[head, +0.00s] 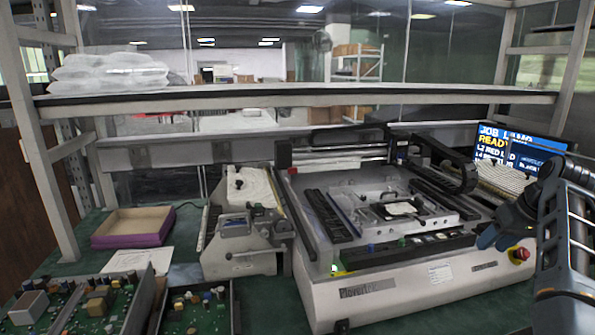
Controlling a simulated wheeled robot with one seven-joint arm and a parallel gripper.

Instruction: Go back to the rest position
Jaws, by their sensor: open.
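My gripper (494,240) is at the right side, in front of the right end of the white pick-and-place machine (420,287). Its dark fingertips point down and left, and it is open with nothing seen between the fingers. My arm comes in from the right edge and hides part of the machine's right side. The machine stands on the green bench, with a small board and a pale piece (400,208) on its bed.
A red stop button (520,253) is close below my gripper. A monitor (515,145) stands behind it. A feeder unit (240,225), a purple-edged box (132,228) and circuit boards (85,300) occupy the left. A shelf (300,98) with white bags (108,75) spans above.

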